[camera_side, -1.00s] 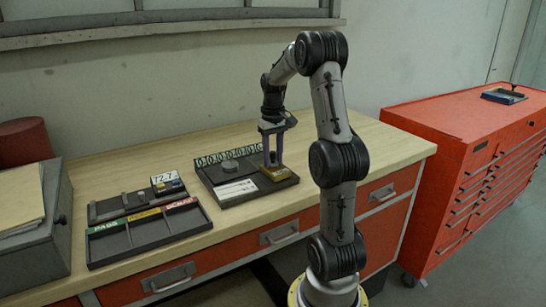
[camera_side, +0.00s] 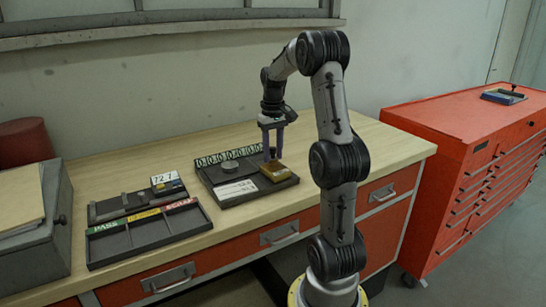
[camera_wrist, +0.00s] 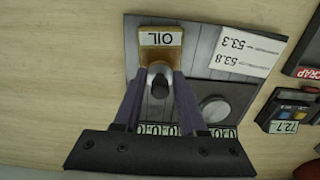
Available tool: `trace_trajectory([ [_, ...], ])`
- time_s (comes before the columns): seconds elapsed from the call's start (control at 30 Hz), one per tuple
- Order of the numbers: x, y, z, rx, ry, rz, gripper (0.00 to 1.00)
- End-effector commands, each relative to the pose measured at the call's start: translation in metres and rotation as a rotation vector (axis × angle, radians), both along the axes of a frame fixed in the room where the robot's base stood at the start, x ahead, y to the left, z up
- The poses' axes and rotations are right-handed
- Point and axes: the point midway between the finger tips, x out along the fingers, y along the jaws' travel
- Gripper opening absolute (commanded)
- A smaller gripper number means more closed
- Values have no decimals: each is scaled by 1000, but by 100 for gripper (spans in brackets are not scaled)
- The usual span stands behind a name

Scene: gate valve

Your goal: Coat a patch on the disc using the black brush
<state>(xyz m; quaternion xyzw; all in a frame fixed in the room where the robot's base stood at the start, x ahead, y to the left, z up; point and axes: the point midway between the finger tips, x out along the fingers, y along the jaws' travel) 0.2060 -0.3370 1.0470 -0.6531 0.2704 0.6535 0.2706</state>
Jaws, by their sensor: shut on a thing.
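My gripper (camera_side: 272,158) points straight down at the right end of the dark tray, beside the oil pot. In the wrist view my fingers (camera_wrist: 160,88) are closed on a small dark thing with a pale end, which looks like the black brush (camera_wrist: 158,84). Its lower end is hidden, so I cannot tell whether it touches the pot.
The dark tray (camera_side: 228,201) holds white cards (camera_side: 236,189) and a numbered strip at its back. Left of it stand a PASS/SCRAP sorting tray (camera_side: 150,232) and a small gauge with a 72.7 display (camera_side: 165,178). The bench is bare to the right.

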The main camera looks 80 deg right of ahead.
Motion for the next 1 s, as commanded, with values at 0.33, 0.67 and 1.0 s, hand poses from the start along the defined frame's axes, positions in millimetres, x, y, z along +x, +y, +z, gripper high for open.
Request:
trace_trajectory([
  [0.33,0,0,26,-1,-1,0,0],
  [0.67,0,0,49,-3,-1,0,0],
  [1.0,0,0,53,0,0,0,0],
])
